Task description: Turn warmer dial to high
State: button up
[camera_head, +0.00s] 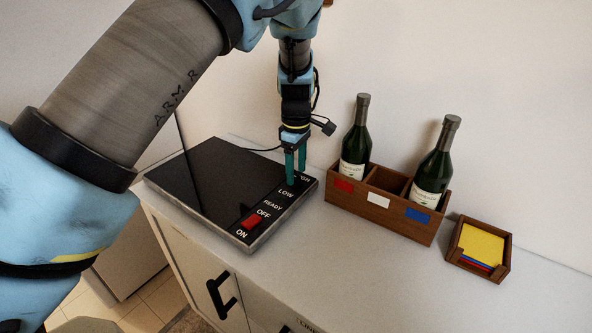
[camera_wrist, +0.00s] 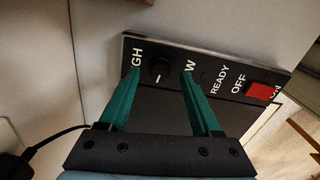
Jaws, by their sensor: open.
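The warmer (camera_head: 200,185) is a flat black plate with a label strip along its right side reading ON, OFF, READY, LOW and HIGH. Its dial (camera_wrist: 160,69) is a round black knob between the HIGH and LOW labels in the wrist view, with a light pointer mark beside it. A red switch (camera_head: 251,222) sits by ON and OFF and also shows in the wrist view (camera_wrist: 262,91). My gripper (camera_head: 295,180) points down over the dial end of the strip, with green fingers open. In the wrist view the fingertips (camera_wrist: 160,70) lie on either side of the dial; contact is unclear. The head view hides the dial.
A wooden crate (camera_head: 378,225) with two green bottles (camera_head: 356,145) (camera_head: 434,165) stands right of the warmer. A small wooden box (camera_head: 463,238) with coloured cards is farther right. The wall is close behind. The counter front (camera_head: 330,280) is clear.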

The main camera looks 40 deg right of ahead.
jog(key=shift+f, duration=0.9)
jog(key=shift+c, duration=0.2)
grip_shut()
